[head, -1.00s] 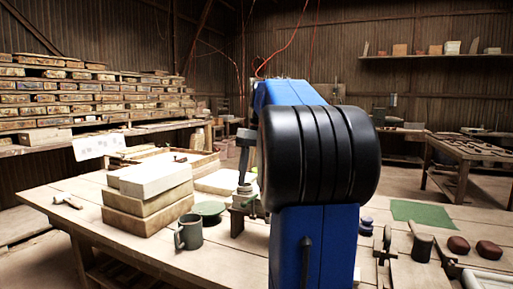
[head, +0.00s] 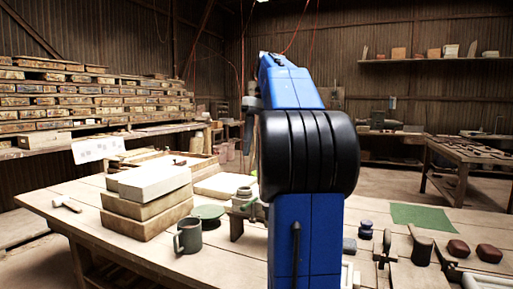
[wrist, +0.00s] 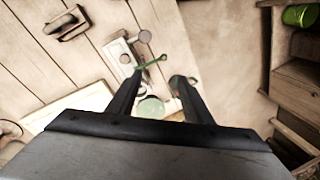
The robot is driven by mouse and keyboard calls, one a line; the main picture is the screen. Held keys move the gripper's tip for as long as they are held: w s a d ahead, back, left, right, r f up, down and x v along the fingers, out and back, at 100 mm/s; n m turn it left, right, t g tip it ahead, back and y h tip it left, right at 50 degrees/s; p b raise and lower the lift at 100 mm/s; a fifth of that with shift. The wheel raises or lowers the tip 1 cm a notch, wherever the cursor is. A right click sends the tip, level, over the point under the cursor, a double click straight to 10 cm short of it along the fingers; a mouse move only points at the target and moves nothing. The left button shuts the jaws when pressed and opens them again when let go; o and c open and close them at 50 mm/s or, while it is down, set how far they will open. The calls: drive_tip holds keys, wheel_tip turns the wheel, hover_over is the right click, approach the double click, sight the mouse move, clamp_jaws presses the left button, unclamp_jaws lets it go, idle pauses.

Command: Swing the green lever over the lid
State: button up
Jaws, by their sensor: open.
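The press (head: 243,203) stands on the table behind my arm in the head view, partly hidden by it. In the wrist view the pale press body (wrist: 117,48) shows from above, with round grey parts on it. The green lever (wrist: 152,62) is a thin bar lying across one end of the press, close to my left fingertip in the picture. I cannot make out the lid clearly. My gripper (wrist: 160,78) is open and empty, its fingers pointing down toward the table. It looks well above the press, touching nothing.
Stacked pale blocks (head: 146,205) are farther left. A green mat (head: 420,215) and dark hand tools lie at right. A hammer (head: 66,203) lies at the table's left end.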

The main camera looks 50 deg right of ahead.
sight(250, 203)
drive_tip(key=c, duration=0.5)
drive_tip(key=shift+w+a+f, duration=0.2)
drive_tip(key=shift+w, duration=0.05)
drive_tip(key=c, duration=0.5)
drive_tip(key=w+a+f+n+g+h, duration=0.1)
drive_tip(key=w+a+f+n, duration=0.1)
drive_tip(key=w, duration=0.1)
drive_tip(key=w+a+f+n+g+h, duration=0.1)
drive_tip(key=w+a+n, duration=0.2)
drive_tip(key=w+a+f+n+g+h, duration=0.1)
drive_tip(key=w+a+f+n, duration=0.1)
drive_tip(key=w+a+n, duration=0.1)
drive_tip(key=shift+w+a+f, duration=0.1)
drive_tip(key=shift+a+f, duration=0.15)
drive_tip(key=shift+f, duration=0.05)
clamp_jaws()
drive_tip(key=s+d+f, duration=0.2)
drive_tip(key=s+f, duration=0.3)
drive_tip(key=f, duration=0.5)
drive_tip(key=shift+s+d+f, duration=0.2)
drive_tip(key=shift+s+d, duration=0.05)
drive_tip(key=shift+d, duration=0.1)
drive_tip(key=shift+s+d+f, duration=0.1)
drive_tip(key=shift+s, duration=0.65)
